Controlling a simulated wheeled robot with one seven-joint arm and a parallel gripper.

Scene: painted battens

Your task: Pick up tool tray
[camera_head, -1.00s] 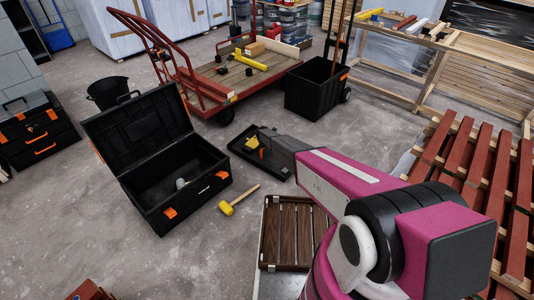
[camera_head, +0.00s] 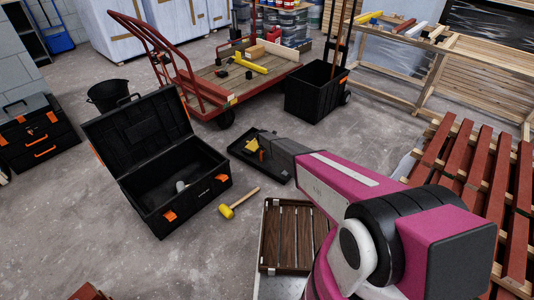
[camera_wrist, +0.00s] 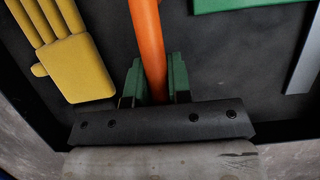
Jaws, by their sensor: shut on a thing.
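The tool tray (camera_head: 281,177) is a shallow black tray on the concrete floor, right of the open toolbox. It holds yellow and orange things. The wrist view looks down into the dark tray (camera_wrist: 205,60). My gripper (camera_wrist: 154,85) has its green fingers on both sides of an orange bar (camera_wrist: 147,35) and is shut on it. Whether the bar is fixed to the tray as its handle cannot be seen. A yellow glove-like thing (camera_wrist: 75,60) lies left of the bar. In the head view my arm hides part of the tray and the fingertips.
The open black toolbox (camera_head: 185,200) stands left of the tray. A yellow mallet (camera_head: 238,204) lies in front. A dark slatted wooden crate (camera_head: 290,235) is near my arm. A red platform trolley (camera_head: 215,90) and a black bin (camera_head: 315,92) stand behind. Red battens (camera_head: 480,180) fill the right.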

